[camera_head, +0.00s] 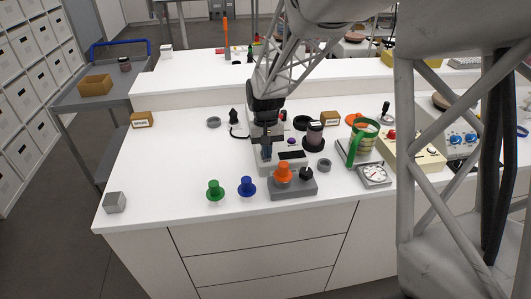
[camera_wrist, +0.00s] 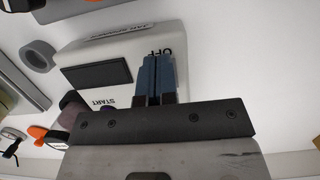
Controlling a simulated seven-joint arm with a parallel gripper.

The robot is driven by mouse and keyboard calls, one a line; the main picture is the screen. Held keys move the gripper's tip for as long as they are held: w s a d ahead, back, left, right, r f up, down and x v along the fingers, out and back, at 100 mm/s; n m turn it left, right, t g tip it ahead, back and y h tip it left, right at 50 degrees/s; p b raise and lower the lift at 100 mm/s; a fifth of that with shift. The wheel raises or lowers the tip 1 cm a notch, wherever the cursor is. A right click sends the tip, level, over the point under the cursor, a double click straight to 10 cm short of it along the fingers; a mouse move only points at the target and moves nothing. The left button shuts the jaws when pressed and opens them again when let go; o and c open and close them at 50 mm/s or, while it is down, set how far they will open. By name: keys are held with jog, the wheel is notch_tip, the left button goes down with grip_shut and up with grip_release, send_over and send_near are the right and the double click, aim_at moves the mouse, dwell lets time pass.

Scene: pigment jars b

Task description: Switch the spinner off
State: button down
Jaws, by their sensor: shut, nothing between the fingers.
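The spinner is a white box with a dark display (camera_head: 291,155), standing on the white bench in the head view. In the wrist view the white spinner (camera_wrist: 85,50) shows its display, a START label and an OFF label, all turned over. My gripper (camera_head: 266,155) is shut and empty over the left part of the spinner. In the wrist view my blue fingertips (camera_wrist: 156,60) are together right at the OFF label and partly cover it. They hide whatever control is there, and I cannot tell if they touch it.
A grey block with orange and black knobs (camera_head: 293,187) stands just in front. A dark jar (camera_head: 315,135), a grey ring (camera_head: 324,165) and a dial scale (camera_head: 374,176) are to the right. The front left bench is mostly clear.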

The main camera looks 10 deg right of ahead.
jog(key=shift+r, duration=1.95)
jog(key=shift+r, duration=0.15)
notch_tip(320, 180, up, 7)
jog(key=w, duration=0.1)
jog(key=shift+w+r, duration=0.2)
jog(key=shift+w, duration=0.05)
jog(key=s+d+r+t, duration=0.1)
jog(key=s+d+t, duration=0.1)
jog(key=s, duration=1.4)
jog(key=s+d+r+t, duration=0.2)
jog(key=s+d, duration=0.2)
jog(key=s, duration=1.3)
jog(key=shift+d+r+t, duration=0.2)
jog(key=shift+r+t, duration=0.1)
jog(key=shift+t, duration=0.1)
